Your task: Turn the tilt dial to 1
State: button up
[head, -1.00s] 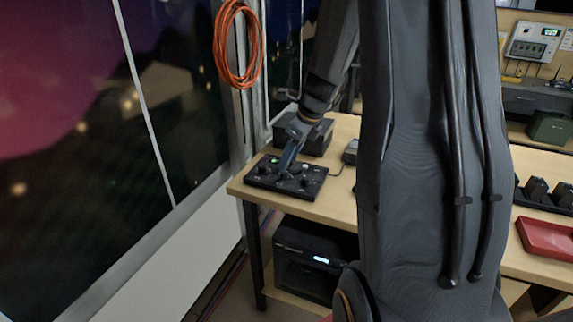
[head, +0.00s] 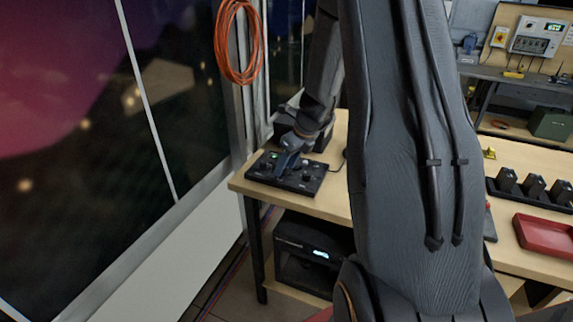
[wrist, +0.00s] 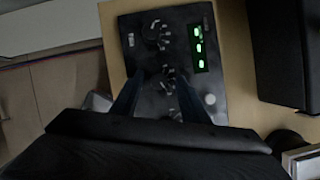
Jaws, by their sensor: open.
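The black control panel (head: 310,180) lies on the wooden table near its left corner. In the wrist view the panel (wrist: 130,65) carries a dial near its far end (wrist: 156,36), a middle dial (wrist: 168,76) and another control (wrist: 174,114) partly between my fingers. The lettering is too small to read, so I cannot tell which is the tilt dial. My gripper (wrist: 160,84) is open, one finger on each side of the middle dial; contact cannot be told. In the head view my gripper (head: 285,164) is low over the panel and hides part of it.
The panel has a green-lit display (wrist: 198,48) and a pale round button (wrist: 210,99). A dark box stands behind the panel. A red tray (head: 545,236) and a black rack (head: 530,192) are at right. An orange cable (head: 237,45) hangs at left.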

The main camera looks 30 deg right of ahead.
jog(key=shift+c, duration=0.3)
grip_shut()
